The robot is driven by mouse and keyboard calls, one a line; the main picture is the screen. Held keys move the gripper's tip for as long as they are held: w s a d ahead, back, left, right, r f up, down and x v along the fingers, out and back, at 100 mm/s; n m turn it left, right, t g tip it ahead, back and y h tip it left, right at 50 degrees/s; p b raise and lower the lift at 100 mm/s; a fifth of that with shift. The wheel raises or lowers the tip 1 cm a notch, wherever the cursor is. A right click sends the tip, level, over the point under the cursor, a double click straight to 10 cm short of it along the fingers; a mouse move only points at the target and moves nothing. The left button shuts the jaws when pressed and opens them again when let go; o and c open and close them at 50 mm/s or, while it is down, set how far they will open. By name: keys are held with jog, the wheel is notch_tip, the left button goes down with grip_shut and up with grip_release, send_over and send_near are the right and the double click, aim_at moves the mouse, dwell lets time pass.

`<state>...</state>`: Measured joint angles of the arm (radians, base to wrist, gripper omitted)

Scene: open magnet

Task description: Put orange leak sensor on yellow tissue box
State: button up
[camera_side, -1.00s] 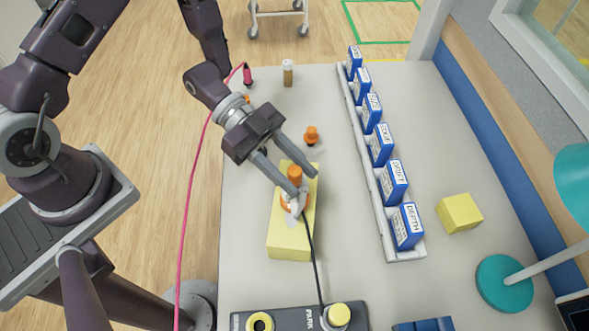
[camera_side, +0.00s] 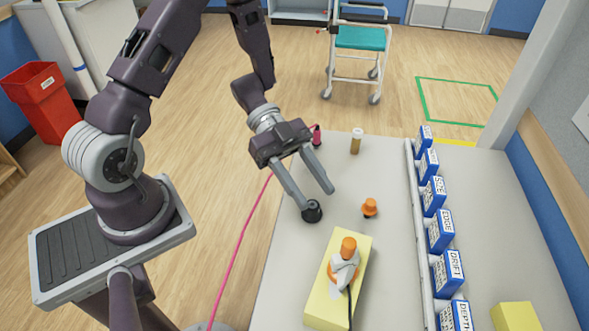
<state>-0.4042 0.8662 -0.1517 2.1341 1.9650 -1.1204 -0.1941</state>
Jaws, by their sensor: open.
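A yellow tissue box (camera_side: 357,292) lies on the table at lower centre. An orange-topped piece (camera_side: 348,245), which looks like the orange leak sensor, stands on it, with white material around its lower part and a dark cable running toward the front. My gripper (camera_side: 318,199) is open and empty, behind and left of the box, apart from the sensor. Its left fingertip is just above or beside a round black piece (camera_side: 312,212); I cannot tell whether they touch.
A small orange piece with a dark base (camera_side: 370,207) stands behind the box. A brown vial (camera_side: 356,142) stands at the back. A rack of blue boxes (camera_side: 440,231) runs along the right. A yellow block (camera_side: 514,316) is at lower right. A pink cable (camera_side: 241,238) hangs at the left.

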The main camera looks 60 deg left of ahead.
jog(key=w+a+r+n+t+y, duration=0.25)
jog(key=w+t+y, duration=0.2)
jog(key=w, duration=0.35)
jog(key=w+a+r+n+t+y, duration=0.4)
jog(key=a+r+n+t+y, duration=0.1)
jog(key=a+r+y, duration=0.3)
jog(key=s+a+r+n+y, duration=0.35)
jog(key=s+r+n, duration=0.4)
jog(key=s, duration=0.35)
jog(key=s+d+n+g+h, duration=0.1)
jog(key=s+d+g, duration=0.1)
jog(key=s, duration=0.5)
jog(key=s+d+n+g+h, duration=0.1)
jog(key=s+d+n+g, duration=0.1)
jog(key=s+d, duration=0.2)
jog(key=s, duration=0.3)
jog(key=shift+d+f+h, duration=0.25)
jog(key=shift+d+h, duration=0.05)
jog(key=shift+d, duration=0.1)
